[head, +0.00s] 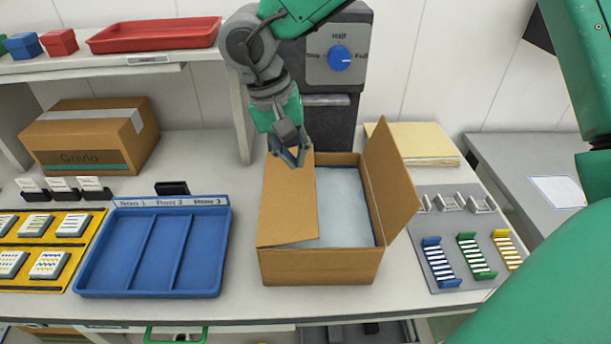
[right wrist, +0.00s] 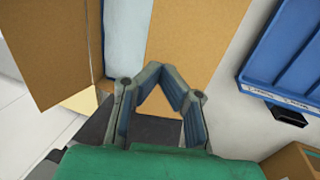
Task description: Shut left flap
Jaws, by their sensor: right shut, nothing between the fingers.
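The brown cardboard box (head: 318,268) stands on the white table. Its left flap (head: 288,208) is folded inward over the left part of the opening, close to flat. It also shows in the right wrist view (right wrist: 195,35). The right flap (head: 391,182) stands up, leaning outward. Pale blue packing (head: 345,205) fills the box between them. My right gripper (head: 293,158) is shut and empty, with its fingertips at the far end of the left flap. I cannot tell whether they touch it. In the right wrist view its fingertips (right wrist: 160,68) meet in front of the flap. My left gripper is not in view.
A blue divided tray (head: 155,250) sits left of the box. A grey mat (head: 455,215) with small coloured racks lies to the right. A grey dial machine (head: 315,110) stands behind the box, and a yellowish stack (head: 415,142) lies behind right. A closed carton (head: 90,135) stands at the back left.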

